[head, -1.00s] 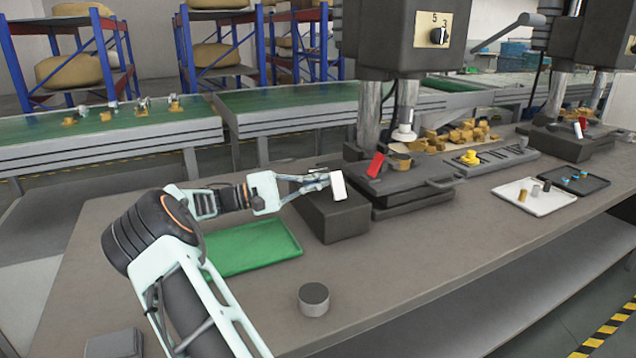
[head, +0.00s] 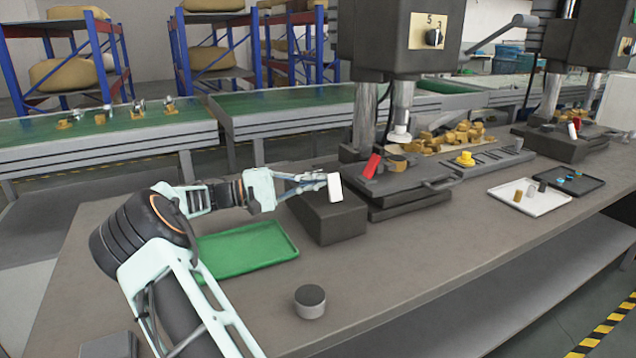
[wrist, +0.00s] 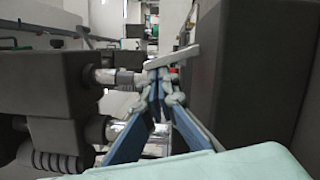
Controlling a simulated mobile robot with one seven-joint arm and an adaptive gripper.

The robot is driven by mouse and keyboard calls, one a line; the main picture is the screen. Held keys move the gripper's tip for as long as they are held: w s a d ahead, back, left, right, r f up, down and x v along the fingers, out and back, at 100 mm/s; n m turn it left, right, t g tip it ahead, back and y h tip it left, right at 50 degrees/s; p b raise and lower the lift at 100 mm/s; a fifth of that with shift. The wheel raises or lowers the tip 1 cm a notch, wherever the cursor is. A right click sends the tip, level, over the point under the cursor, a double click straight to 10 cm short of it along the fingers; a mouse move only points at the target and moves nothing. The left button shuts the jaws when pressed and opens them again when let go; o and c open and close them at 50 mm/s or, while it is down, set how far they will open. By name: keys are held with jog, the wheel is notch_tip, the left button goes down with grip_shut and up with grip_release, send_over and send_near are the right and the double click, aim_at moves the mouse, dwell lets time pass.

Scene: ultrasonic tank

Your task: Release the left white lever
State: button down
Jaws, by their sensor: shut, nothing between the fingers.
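The white lever (head: 334,187) stands nearly upright on the dark box-shaped block (head: 330,220) in the middle of the table. My gripper (head: 322,182) reaches in from the left, its fingers together and their tips right beside the lever. In the wrist view my gripper (wrist: 160,75) shows closed fingertips at a pale slanted bar (wrist: 174,56), which appears to be the lever. I cannot tell whether the tips touch it. A red lever (head: 371,166) stands to the right on the press base (head: 410,205). Another white lever (head: 572,130) is at the far right press.
A green tray (head: 240,262) lies under my arm, and a small grey cylinder (head: 310,301) stands at the front. A white tray (head: 545,205) and a dark tray (head: 590,187) lie at the right. The press head (head: 400,42) hangs above the base. The front middle of the table is mostly clear.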

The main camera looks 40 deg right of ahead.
jog(key=m, duration=0.1)
jog(key=s+m+b, duration=0.1)
jog(key=m, duration=0.1)
jog(key=s+r+m+y+b, duration=0.1)
jog(key=m, duration=0.1)
jog(key=shift+a+r+t, duration=0.1)
jog(key=shift+a+t, duration=0.2)
jog(key=shift+a, duration=0.05)
jog(key=shift+s+r, duration=0.1)
jog(key=v, duration=1.2)
